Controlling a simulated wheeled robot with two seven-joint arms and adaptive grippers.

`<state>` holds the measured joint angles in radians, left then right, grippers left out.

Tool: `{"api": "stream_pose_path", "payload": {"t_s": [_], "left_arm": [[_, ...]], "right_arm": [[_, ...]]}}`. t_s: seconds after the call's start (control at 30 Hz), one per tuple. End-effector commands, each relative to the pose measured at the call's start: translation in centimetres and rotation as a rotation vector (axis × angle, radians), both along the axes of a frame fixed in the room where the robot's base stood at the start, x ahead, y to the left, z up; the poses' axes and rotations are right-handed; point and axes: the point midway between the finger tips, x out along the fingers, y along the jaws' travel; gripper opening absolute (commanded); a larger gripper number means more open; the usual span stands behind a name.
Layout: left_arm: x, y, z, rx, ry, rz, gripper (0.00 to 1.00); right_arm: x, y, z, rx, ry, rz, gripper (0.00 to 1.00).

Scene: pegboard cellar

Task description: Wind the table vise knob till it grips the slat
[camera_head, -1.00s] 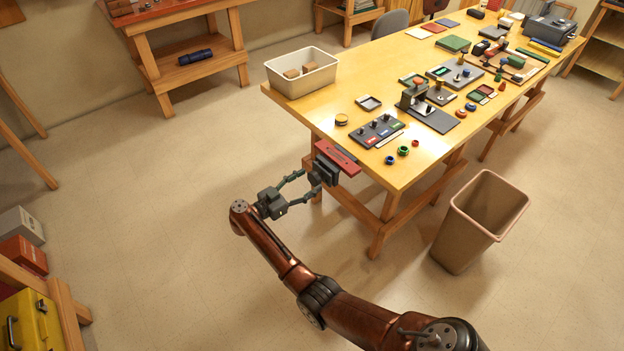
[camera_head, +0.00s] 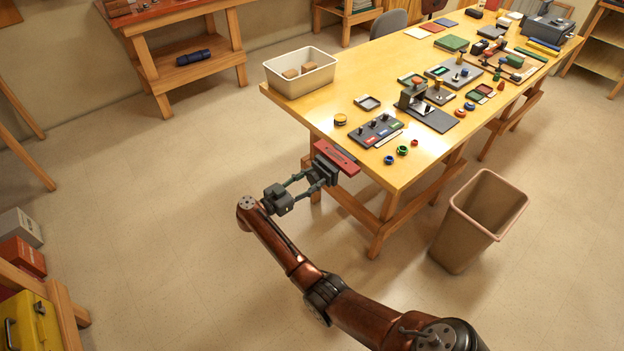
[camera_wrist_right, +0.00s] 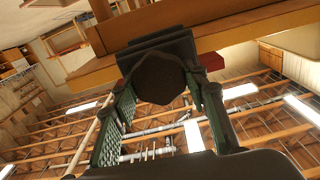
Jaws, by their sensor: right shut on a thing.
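The table vise (camera_head: 324,168) is a dark block at the near left edge of the yellow table. A red bar (camera_head: 336,157) lies along its top side. I cannot tell whether this bar is the slat or part of the vise. My right gripper (camera_head: 313,180) is in front of the vise with its fingers closed around the dark knob. In the right wrist view the knob (camera_wrist_right: 160,78) is a dark, many-sided shape between the two green-padded fingers, with the vise body behind it. My left gripper is out of view.
The yellow table (camera_head: 345,100) carries a white bin (camera_head: 301,83), a dark tray of switches (camera_head: 376,131) and several small coloured rings near the vise. A tan waste bin (camera_head: 480,220) stands right of the near table leg.

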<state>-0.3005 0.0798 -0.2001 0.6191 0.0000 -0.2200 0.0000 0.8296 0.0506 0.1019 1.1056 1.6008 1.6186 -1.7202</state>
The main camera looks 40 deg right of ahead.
Motion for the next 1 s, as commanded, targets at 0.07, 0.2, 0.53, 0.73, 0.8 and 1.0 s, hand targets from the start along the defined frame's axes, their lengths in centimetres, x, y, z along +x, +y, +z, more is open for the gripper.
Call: {"api": "stream_pose_path", "payload": {"t_s": [0.07, 0.2, 0.53, 0.73, 0.8, 1.0], "left_arm": [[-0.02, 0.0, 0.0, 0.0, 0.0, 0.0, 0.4], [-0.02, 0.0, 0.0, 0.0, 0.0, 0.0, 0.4], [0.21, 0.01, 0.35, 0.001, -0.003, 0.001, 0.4], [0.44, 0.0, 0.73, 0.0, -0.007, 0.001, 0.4], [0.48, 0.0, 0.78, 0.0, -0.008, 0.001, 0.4], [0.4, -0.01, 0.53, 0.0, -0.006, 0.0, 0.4]], "right_arm": [[0.0, 0.02, -0.02, 0.0, 0.0, 0.0, 0.22], [0.01, 0.03, -0.02, 0.0, 0.0, 0.0, 0.16], [-0.05, 0.12, -0.02, 0.009, -0.07, 0.001, 0.16], [-0.1, 0.19, -0.05, 0.021, -0.207, 0.002, 0.16], [-0.14, 0.21, -0.1, 0.027, -0.269, 0.001, 0.16], [-0.21, 0.19, -0.3, 0.041, -0.457, 0.001, 0.16]]}}
